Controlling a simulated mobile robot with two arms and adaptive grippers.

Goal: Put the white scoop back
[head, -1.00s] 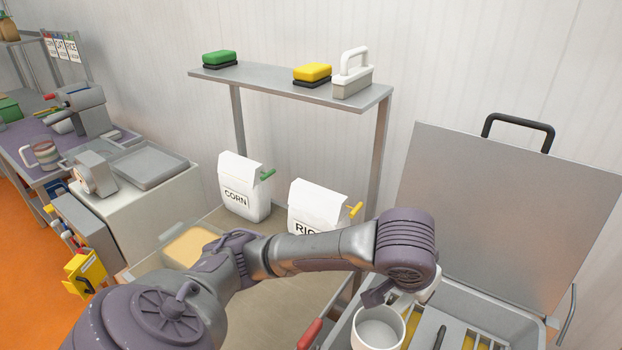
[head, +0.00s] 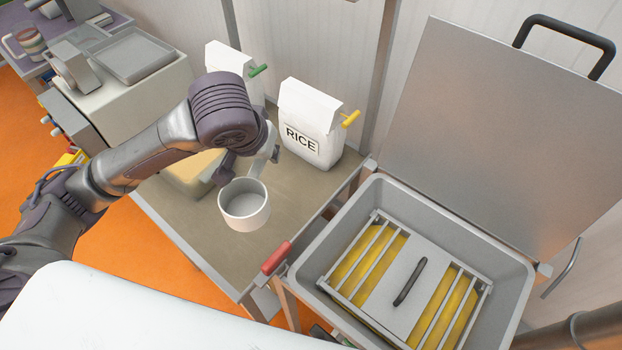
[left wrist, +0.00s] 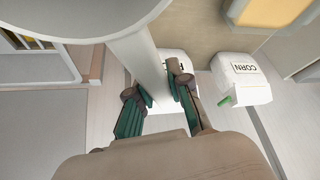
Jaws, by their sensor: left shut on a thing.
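The white scoop (head: 244,207) is a round cup with a handle, held over the table in the head view. My left gripper (head: 250,160) is shut on its handle. In the left wrist view, the scoop's pale handle (left wrist: 143,68) runs between the fingertips of my left gripper (left wrist: 160,92), and part of the cup fills the upper left. I cannot tell from the head view how far the cup is above the tabletop. My right gripper is not in view.
A RICE bag (head: 308,125) stands on the table (head: 290,205), with a CORN bag (left wrist: 240,80) beside it. On the right is an open grey bin (head: 515,262) with a slatted rack inside and a raised lid (head: 490,120). A red handle (head: 277,257) sticks out at the bin's left.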

